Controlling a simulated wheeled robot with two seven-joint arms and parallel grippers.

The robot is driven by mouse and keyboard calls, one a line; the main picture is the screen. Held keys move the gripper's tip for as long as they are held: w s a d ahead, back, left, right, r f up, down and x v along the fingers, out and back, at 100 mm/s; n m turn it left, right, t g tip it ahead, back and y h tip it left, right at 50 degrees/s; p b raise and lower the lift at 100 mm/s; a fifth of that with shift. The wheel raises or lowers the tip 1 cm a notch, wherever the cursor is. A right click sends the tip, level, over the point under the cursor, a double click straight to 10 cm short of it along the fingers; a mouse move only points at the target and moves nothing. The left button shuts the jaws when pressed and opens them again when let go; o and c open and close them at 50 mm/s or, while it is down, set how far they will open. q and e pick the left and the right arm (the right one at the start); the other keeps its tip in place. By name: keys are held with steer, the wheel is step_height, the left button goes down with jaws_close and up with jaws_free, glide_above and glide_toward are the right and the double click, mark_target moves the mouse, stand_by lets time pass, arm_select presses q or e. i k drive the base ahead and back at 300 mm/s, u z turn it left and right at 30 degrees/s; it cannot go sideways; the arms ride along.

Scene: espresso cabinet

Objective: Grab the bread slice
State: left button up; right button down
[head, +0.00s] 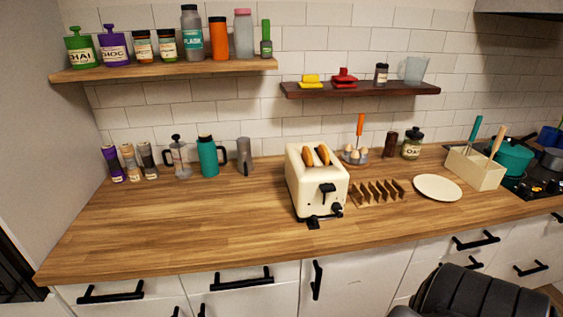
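Two browned bread slices stand upright in the slots of a cream toaster (318,190), with their tops showing above it. One is the left slice (307,157) and the other is the right slice (323,154). Their lower parts are hidden inside the toaster. The toaster stands on the wooden counter with its black lever facing the front. Neither of my grippers is in view.
A wooden rack (378,193) stands right of the toaster, with a white plate (437,188) beyond it. An egg holder (355,156) with an orange handle sits behind. The front left counter (190,220) is clear.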

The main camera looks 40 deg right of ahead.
mark_target(323, 154)
steer(key=u, duration=2.1)
steer(key=k, duration=2.9)
steer(key=z, duration=2.45)
steer(key=i, duration=0.5)
steer(key=z, duration=0.05)
